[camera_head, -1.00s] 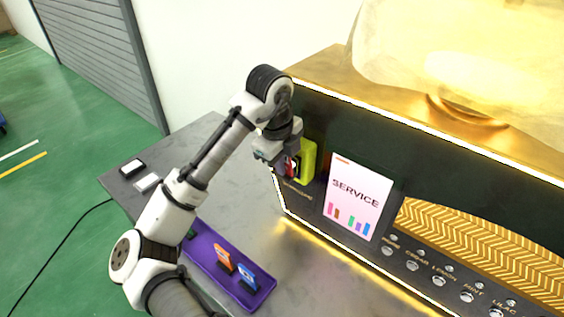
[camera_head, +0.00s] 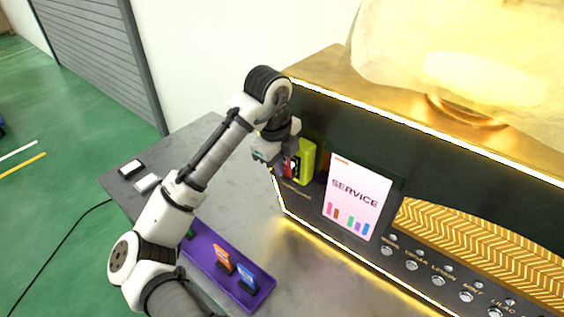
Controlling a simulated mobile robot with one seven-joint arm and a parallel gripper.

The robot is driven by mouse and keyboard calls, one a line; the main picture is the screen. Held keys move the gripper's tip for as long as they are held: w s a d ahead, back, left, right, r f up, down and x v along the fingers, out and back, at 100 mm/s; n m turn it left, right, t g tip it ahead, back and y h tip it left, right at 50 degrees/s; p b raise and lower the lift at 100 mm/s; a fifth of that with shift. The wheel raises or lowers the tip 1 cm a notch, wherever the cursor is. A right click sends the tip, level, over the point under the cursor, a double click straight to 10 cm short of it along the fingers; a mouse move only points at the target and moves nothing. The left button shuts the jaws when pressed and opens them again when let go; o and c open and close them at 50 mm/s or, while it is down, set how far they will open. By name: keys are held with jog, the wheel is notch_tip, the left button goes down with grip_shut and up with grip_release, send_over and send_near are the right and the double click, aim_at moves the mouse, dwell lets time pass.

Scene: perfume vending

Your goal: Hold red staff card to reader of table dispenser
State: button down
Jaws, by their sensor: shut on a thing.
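The table dispenser (camera_head: 350,125) is a large black and gold box with a glowing edge, at the right of the head view. Its reader (camera_head: 308,160) is a yellow-green framed unit at the left end of the front face. My gripper (camera_head: 284,164) is at the reader, shut on the red staff card (camera_head: 291,167). Only a small part of the card shows; the fingers hide the rest. The card is in front of the reader, very close; I cannot tell whether they touch. The dispenser's screen (camera_head: 357,196) reads "SERVICE" above coloured bars.
A purple tray (camera_head: 262,299) on the grey table (camera_head: 245,203) holds an orange card (camera_head: 223,259), a blue card (camera_head: 247,278) and a green item. Two small devices lie at the table's left corner. Scent buttons line the dispenser's lower front.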

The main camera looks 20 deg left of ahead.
jog(key=s+a, duration=0.3)
jog(key=s, duration=0.7)
jog(key=shift+a+p, duration=0.3)
jog(key=shift+p, duration=0.15)
jog(key=shift+s, duration=0.1)
dwell(1.1)
